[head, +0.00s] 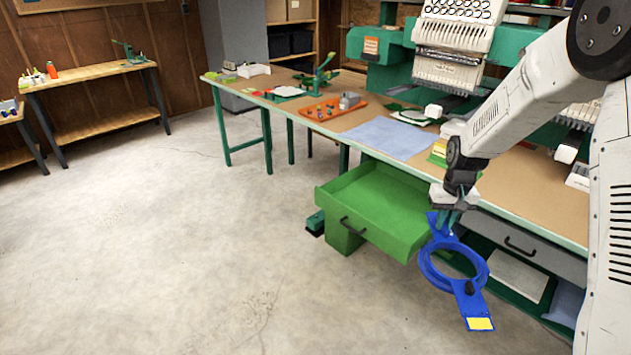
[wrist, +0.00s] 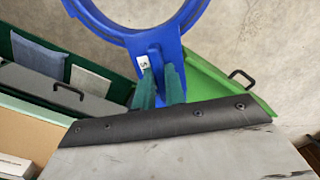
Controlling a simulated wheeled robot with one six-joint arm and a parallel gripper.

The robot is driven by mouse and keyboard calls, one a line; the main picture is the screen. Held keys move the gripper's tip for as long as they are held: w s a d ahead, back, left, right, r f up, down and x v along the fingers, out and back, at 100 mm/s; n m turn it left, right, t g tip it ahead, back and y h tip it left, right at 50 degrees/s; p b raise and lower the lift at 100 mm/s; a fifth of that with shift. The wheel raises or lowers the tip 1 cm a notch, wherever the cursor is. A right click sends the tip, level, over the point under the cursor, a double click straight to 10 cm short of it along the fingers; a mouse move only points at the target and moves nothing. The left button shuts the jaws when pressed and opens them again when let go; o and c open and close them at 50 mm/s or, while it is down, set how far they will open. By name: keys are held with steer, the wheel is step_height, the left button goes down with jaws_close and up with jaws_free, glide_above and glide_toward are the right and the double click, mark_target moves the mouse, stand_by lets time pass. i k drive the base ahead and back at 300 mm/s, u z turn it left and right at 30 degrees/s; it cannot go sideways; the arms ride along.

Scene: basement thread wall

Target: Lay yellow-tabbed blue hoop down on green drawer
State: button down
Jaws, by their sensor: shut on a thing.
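The blue hoop (head: 427,268) hangs from my gripper (head: 447,217), tilted, in front of the right part of the green drawer. Its yellow tab (head: 480,323) is at the lower end, by a dark knob on the ring. My gripper is shut on the hoop's upper blue arm. In the wrist view, the fingers (wrist: 160,86) pinch the blue arm of the hoop (wrist: 115,16), next to a small white label. The green drawer (head: 370,205) is pulled out under the table and looks empty. Part of it also shows in the wrist view (wrist: 215,85), right of the fingers.
A grey drawer (head: 530,243) is right of the green one, above a shelf with folded cloths. The long table carries a blue-grey cloth (head: 390,137), an orange tray (head: 333,107) and an embroidery machine (head: 455,40).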

mark_target(381, 204)
steer(key=u, duration=2.5)
steer(key=k, duration=1.35)
steer(key=z, duration=1.65)
steer(key=i, duration=0.95)
steer(key=z, duration=0.05)
